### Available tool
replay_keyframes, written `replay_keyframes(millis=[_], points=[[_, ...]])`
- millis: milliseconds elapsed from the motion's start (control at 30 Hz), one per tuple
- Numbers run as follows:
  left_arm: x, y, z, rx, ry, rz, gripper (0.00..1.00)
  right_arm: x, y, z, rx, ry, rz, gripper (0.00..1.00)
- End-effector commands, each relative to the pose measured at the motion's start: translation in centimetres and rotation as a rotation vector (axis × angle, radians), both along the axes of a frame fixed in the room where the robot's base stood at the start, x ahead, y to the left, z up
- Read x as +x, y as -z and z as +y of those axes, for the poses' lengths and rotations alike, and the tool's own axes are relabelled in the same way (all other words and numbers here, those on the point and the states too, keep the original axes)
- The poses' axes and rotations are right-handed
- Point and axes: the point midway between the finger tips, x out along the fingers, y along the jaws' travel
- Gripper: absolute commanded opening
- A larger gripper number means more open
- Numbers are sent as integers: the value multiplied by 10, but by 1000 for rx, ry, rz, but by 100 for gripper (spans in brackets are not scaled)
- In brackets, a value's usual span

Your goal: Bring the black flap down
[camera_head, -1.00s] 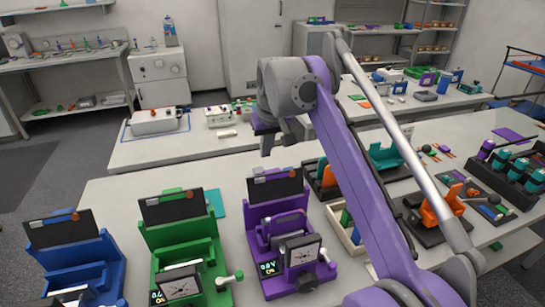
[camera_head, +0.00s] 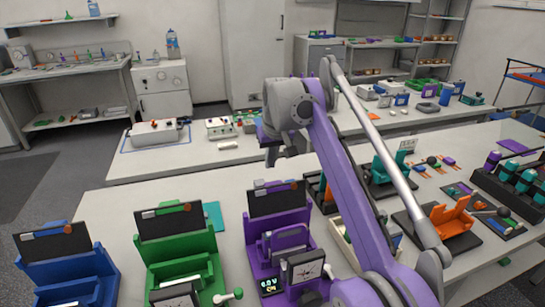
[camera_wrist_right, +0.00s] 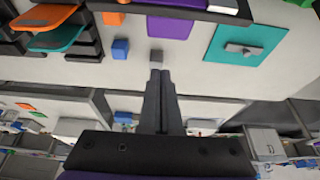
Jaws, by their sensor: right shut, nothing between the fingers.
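Three battery cyclers stand at the front of the bench, each with a raised black flap at its back. The purple cycler (camera_head: 262,262) has its black flap (camera_head: 277,201) upright. The green cycler (camera_head: 160,252) has a similar raised black flap (camera_head: 176,222), and so does the blue one (camera_head: 72,277) with its flap (camera_head: 54,243). My right gripper (camera_head: 277,160) is above and behind the purple cycler's flap, apart from it. In the right wrist view its fingers (camera_wrist_right: 160,76) are together and empty. My left gripper is not in view.
A teal mat (camera_head: 213,216) lies behind the green and purple cyclers. My purple right arm crosses the view and hides part of the bench. An orange holder (camera_head: 452,216) and black racks stand to the right. The bench strip behind the cyclers is mostly clear.

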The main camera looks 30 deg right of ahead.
Motion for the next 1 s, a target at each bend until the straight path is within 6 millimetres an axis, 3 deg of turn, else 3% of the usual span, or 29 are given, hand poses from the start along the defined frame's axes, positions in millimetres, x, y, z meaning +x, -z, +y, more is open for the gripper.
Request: replay_keyframes(millis=[200,500,1000], points=[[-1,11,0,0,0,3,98,17,47,-4,0,-1,0,0],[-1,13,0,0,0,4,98,-17,32,4,0,0,0,0],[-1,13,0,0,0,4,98,-21,30,5,-1,0,-3,0]])
